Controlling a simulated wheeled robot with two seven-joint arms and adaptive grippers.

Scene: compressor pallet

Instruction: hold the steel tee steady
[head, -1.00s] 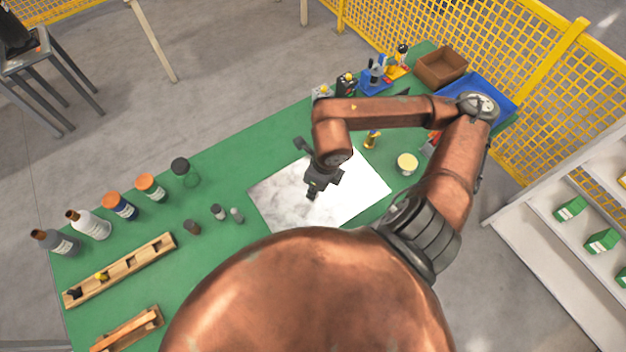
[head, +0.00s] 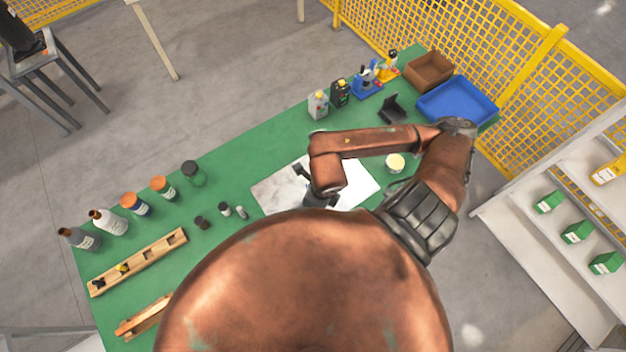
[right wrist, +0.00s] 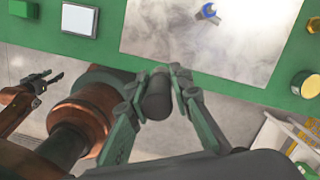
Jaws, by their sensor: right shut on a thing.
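My right gripper (right wrist: 160,80) is shut on a dark grey cylindrical piece, which I take to be the steel tee (right wrist: 157,101). Its round end faces the camera between the fingertips; its branch cannot be made out. In the right wrist view it is near the green table's edge and the pale sheet. In the head view my right gripper (head: 318,197) is over the sheet, mostly hidden by my arm, and the tee cannot be seen. My left gripper (right wrist: 45,86) shows at the left of the right wrist view, its fingers apart and empty. It is outside the head view.
The pale sheet (head: 355,187) lies on the green table (head: 232,172). A cream-lidded jar (head: 395,162), a blue tray (head: 457,103) and a brown bin (head: 429,70) stand to the right. Several bottles and a wooden rack (head: 140,262) are at left. A blue-tipped part (right wrist: 208,12) lies on the sheet.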

